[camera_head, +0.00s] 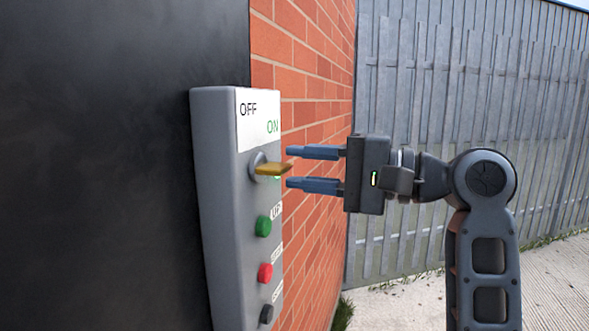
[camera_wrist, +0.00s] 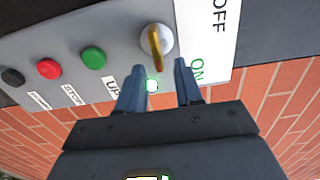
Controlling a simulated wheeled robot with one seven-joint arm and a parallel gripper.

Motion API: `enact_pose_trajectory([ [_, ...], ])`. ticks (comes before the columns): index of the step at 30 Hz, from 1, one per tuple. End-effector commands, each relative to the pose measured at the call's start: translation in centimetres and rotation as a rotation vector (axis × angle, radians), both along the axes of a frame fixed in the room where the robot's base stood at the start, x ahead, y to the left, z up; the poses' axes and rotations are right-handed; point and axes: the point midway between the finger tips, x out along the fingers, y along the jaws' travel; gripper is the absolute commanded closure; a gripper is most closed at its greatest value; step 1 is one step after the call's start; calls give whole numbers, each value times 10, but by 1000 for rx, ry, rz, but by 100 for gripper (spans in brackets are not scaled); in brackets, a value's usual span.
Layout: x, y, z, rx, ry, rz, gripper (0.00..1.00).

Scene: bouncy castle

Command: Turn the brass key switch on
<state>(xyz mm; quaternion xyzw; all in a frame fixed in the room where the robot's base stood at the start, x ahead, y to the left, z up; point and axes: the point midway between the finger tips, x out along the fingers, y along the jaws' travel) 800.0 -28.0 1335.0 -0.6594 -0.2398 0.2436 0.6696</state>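The brass key (camera_head: 273,168) sticks out of a round metal switch on a grey control box (camera_head: 225,200). It also shows in the wrist view (camera_wrist: 156,46). A white plate above the switch reads OFF and ON. A small green lamp beside the switch glows in the wrist view (camera_wrist: 152,86); the key partly hides it in the head view. My gripper (camera_head: 290,168) is open and empty, in front of the key. Its fingertips sit one above and one below the key's level in the head view, apart from it. I cannot tell exactly which mark the key points to.
Below the switch are a green button (camera_head: 263,226), a red button (camera_head: 265,273) and a black button (camera_head: 266,314). The box stands by a dark panel (camera_head: 120,150) and a brick wall (camera_head: 315,100). A grey metal fence (camera_head: 430,80) is behind my arm.

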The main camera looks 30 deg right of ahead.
Motion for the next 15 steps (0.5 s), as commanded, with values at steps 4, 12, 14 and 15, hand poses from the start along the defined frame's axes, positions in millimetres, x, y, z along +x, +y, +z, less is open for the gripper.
enact_pose_trajectory([
  [4,-20,-18,-2,0,-1,-5,65],
  [12,-42,-37,-1,-1,-1,-2,65],
  [14,-44,-38,-1,0,0,-2,65],
  [15,-45,-38,-1,0,0,-2,65],
])
